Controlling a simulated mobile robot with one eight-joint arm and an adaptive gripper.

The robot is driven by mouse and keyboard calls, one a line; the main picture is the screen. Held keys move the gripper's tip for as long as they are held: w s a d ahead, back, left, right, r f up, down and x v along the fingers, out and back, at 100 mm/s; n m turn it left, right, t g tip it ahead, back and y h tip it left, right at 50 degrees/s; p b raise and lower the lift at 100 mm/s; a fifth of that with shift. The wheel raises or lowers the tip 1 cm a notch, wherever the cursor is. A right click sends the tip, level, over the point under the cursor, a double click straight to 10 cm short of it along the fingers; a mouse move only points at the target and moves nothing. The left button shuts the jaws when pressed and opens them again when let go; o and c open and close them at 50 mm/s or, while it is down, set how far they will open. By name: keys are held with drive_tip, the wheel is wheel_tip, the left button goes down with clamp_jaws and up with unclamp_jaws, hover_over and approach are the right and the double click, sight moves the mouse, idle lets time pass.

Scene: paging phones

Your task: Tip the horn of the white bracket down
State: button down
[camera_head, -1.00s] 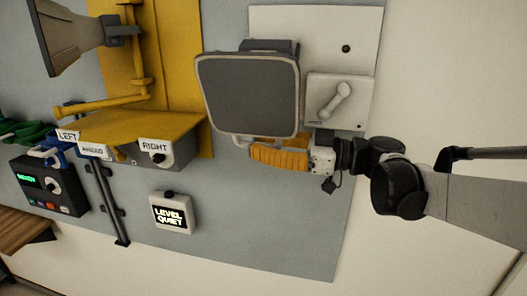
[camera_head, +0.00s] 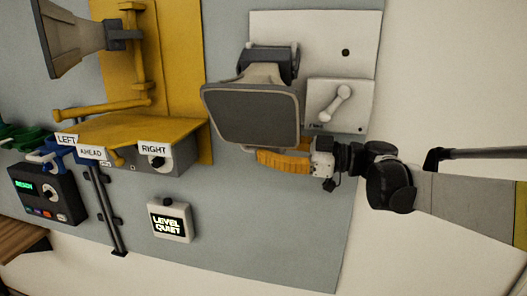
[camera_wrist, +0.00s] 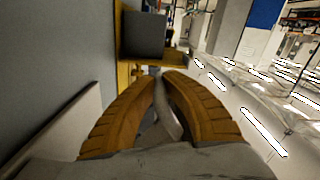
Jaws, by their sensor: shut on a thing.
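The horn (camera_head: 252,116) hangs from a dark bracket (camera_head: 268,60) on the white panel (camera_head: 315,38). Its wide grey mouth faces out and tilts downward, and its tapered body shows above the rim. My gripper (camera_head: 262,161), with orange fingers, is just below the lower rim of the horn. In the wrist view my gripper (camera_wrist: 163,80) is closed around a pale bar (camera_wrist: 168,115), which looks like the horn's handle. The fingers hide most of that handle in the head view.
A white box with a lever (camera_head: 340,104) sits right of the horn. Another horn (camera_head: 68,38) is on a yellow panel at left, above a yellow shelf (camera_head: 130,128) with labels. A LEVEL QUIET display (camera_head: 170,220) is lower down. The grey wall below my gripper is clear.

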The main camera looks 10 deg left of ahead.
drive_tip(key=c, duration=1.5)
unclamp_jaws()
drive_tip(key=shift+w+f, duration=0.1)
drive_tip(key=shift+f, duration=0.05)
drive_tip(key=shift+o, duration=0.4)
drive_tip(key=shift+w, duration=0.2)
drive_tip(key=shift+s, duration=0.1)
drive_tip(key=d, duration=1.2)
drive_tip(key=shift+s, duration=0.45)
